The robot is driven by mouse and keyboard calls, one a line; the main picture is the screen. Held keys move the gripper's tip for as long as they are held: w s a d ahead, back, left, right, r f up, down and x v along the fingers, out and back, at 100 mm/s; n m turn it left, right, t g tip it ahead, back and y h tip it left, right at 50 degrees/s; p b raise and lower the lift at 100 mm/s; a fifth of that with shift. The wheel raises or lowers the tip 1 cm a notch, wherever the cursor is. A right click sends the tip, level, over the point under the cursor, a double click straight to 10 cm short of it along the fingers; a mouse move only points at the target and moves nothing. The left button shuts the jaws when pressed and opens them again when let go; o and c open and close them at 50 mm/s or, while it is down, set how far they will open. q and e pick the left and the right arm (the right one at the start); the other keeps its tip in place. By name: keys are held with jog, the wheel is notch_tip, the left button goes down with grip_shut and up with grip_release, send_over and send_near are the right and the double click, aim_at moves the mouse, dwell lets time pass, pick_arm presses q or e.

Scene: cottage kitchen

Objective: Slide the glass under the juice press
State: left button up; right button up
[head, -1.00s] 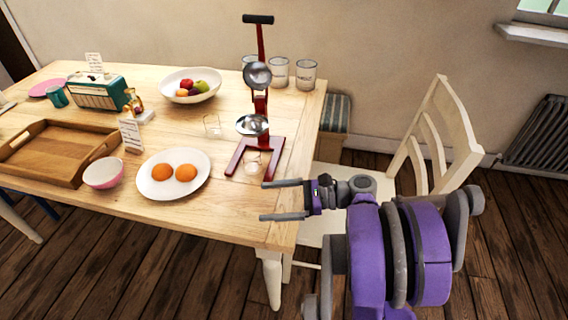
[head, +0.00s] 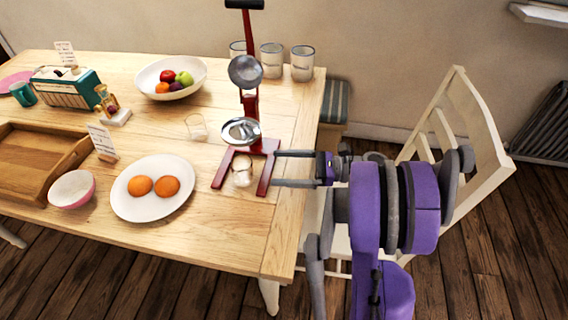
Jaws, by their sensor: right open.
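The red juice press (head: 251,110) stands near the table's right end, with a dark handle on top and a metal cup (head: 240,131) below its head. A small clear glass (head: 242,172) stands between the two legs of the press's base, below the cup. Another small clear glass (head: 197,129) stands on the table to the left of the press. My right gripper (head: 276,168) is open and empty, its two fingers pointing left. Its tips are at the right leg of the base in the picture; I cannot tell if they touch it. My left gripper is out of view.
A white plate (head: 126,205) with two oranges is left of the press; a pink bowl (head: 72,190) and wooden tray (head: 40,181) lie farther left. A white chair (head: 482,125) is at the right. The table's front right corner is clear.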

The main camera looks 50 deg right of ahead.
aim_at(251, 166)
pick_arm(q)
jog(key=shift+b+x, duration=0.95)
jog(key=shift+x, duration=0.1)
pick_arm(e)
jog(key=x, duration=1.1)
jog(key=shift+d, duration=0.1)
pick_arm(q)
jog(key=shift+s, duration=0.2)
